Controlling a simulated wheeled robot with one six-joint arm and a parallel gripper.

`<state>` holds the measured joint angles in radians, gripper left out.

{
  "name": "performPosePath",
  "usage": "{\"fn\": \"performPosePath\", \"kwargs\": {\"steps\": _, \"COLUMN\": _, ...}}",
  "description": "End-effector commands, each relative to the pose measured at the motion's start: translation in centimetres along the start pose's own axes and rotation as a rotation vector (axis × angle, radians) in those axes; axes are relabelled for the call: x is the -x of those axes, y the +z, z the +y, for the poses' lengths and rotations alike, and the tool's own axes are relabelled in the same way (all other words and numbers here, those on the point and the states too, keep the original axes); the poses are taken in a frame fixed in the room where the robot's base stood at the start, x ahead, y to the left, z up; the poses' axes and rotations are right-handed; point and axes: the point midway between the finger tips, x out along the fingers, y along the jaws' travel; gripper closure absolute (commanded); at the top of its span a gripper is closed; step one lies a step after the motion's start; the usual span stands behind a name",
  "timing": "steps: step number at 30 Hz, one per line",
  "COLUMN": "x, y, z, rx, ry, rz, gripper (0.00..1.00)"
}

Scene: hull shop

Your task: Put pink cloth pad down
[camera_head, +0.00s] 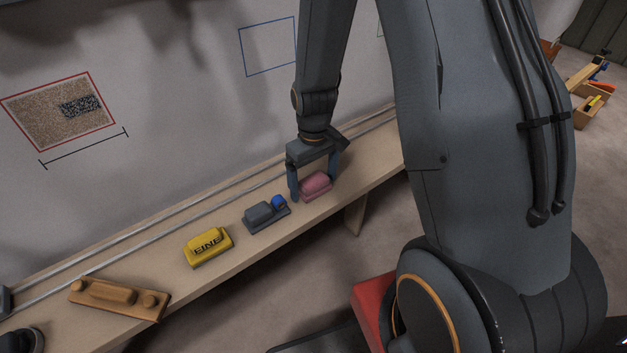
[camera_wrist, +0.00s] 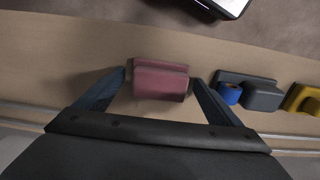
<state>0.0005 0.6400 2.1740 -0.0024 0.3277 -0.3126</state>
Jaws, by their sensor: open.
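The pink cloth pad (camera_head: 316,184) rests on the long wooden shelf (camera_head: 352,184) near its right part. It also shows in the wrist view (camera_wrist: 160,80), lying flat on the shelf between my fingers. My gripper (camera_head: 318,182) is around the pad from above, one finger on each side. In the wrist view my gripper (camera_wrist: 160,76) is open, with the left fingertip very close to the pad and the right fingertip beside it. Whether either finger touches the pad is hard to tell.
A grey sanding block with a blue roll (camera_head: 265,215), a yellow block marked "FINE" (camera_head: 208,246) and a brown wooden tool (camera_head: 118,299) stand along the shelf to the left. Metal rails (camera_head: 150,238) run along the wall side. Bare shelf lies between the objects.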

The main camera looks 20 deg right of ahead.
Motion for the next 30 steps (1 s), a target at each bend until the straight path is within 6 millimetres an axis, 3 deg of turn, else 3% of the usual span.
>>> {"fn": "performPosePath", "kwargs": {"steps": 5, "x": 2.0, "y": -0.1, "z": 0.0, "rx": 0.000, "ry": 0.001, "rz": 0.004, "gripper": 0.12}}
{"fn": "performPosePath", "kwargs": {"steps": 16, "x": 9.4, "y": -0.1, "z": 0.0, "rx": 0.000, "ry": 0.001, "rz": 0.005, "gripper": 0.12}}
{"fn": "performPosePath", "kwargs": {"steps": 24, "x": 12.1, "y": 0.1, "z": 0.1, "rx": -0.003, "ry": 0.001, "rz": 0.002, "gripper": 0.12}}
{"fn": "performPosePath", "kwargs": {"steps": 28, "x": 13.6, "y": 1.8, "z": 0.7, "rx": -0.056, "ry": 0.001, "rz": 0.003, "gripper": 0.12}}
{"fn": "performPosePath", "kwargs": {"steps": 30, "x": 14.9, "y": 4.0, "z": 1.3, "rx": -0.119, "ry": 0.002, "rz": 0.004, "gripper": 0.12}}
